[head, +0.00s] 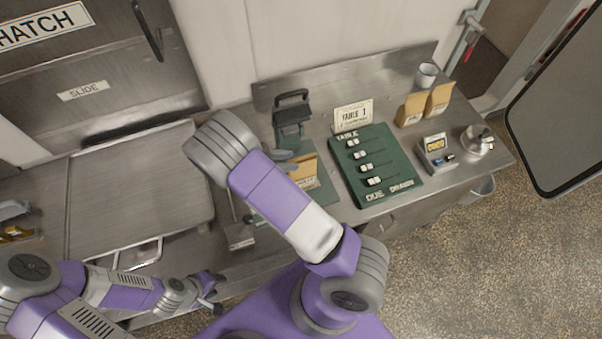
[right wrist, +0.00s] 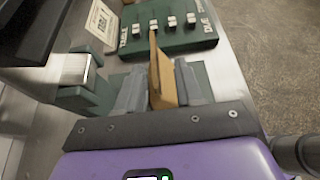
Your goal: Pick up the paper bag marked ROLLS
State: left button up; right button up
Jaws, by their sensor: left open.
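A brown paper bag (head: 307,173) stands on a dark green mat in the middle of the counter in the head view. A label shows low on its front, too small to read surely. In the right wrist view the bag (right wrist: 161,78) is upright between the two grey fingers of my right gripper (right wrist: 162,90). It fills the gap, and the fingers look shut on it. In the head view my right forearm hides part of this gripper (head: 285,162). My left gripper (head: 210,289) is open, low at the left by the counter's front, away from the bag.
A green board (head: 378,175) with several white tags lies right of the held bag. A black-topped device (head: 291,110) and a TABLE 1 card (head: 353,116) stand behind.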

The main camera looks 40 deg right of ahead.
aim_at(302, 158)
jog(key=x, duration=0.2)
jog(key=p+x, duration=0.1)
jog(key=x, duration=0.3)
jog(key=shift+w, duration=0.45)
grip_shut()
